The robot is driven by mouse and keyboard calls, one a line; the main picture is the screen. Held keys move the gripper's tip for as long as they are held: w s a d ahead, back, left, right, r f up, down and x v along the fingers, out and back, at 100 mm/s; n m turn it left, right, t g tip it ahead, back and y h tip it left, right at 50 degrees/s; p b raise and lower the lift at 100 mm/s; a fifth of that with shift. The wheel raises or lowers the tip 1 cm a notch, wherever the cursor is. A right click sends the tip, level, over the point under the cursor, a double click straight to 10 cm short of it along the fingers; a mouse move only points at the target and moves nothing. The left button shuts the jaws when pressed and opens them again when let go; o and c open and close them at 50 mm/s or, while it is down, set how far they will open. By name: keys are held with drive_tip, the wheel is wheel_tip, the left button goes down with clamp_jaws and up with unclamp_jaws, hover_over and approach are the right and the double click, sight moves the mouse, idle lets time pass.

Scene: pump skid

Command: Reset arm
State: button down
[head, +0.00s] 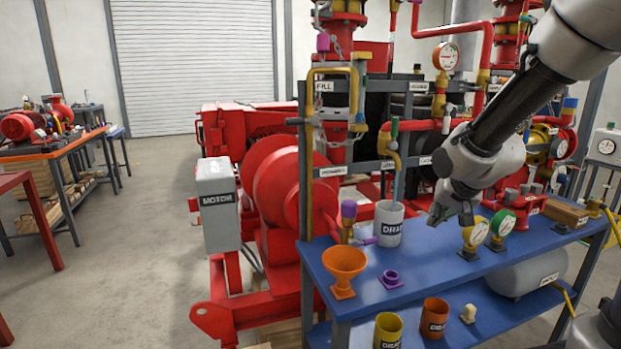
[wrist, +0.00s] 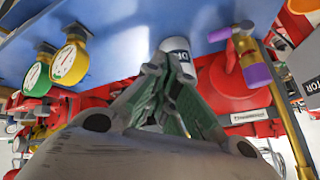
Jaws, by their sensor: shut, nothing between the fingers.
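My arm reaches in from the upper right in the head view. My gripper (head: 452,212) hangs above the blue bench (head: 365,262), between the white DRAIN cup and the gauges. It holds nothing. In the wrist view my gripper (wrist: 172,72) has its fingers together, and the white DRAIN cup shows beyond the fingertips. The white cup (head: 388,222) stands on the bench left of my gripper, apart from it in the head view. It also shows in the wrist view (wrist: 177,46), partly hidden by the fingers.
A yellow gauge (head: 475,233) and a green gauge (head: 503,223) stand right of my gripper. An orange funnel (head: 344,265), a purple fitting (head: 391,279) and a purple-handled valve (head: 348,212) are at the left. Red pipes rise behind. Open floor (head: 140,260) lies left.

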drive_tip(key=s+d+r+n+g, duration=0.1)
drive_tip(key=s+r, duration=0.3)
drive_tip(key=s, duration=0.8)
drive_tip(key=s+d+r+n+g, duration=0.2)
drive_tip(key=s+d+r+n, duration=0.1)
drive_tip(key=s, duration=1)
drive_tip(key=shift+d+r+h, duration=0.3)
drive_tip(key=shift+r, duration=0.3)
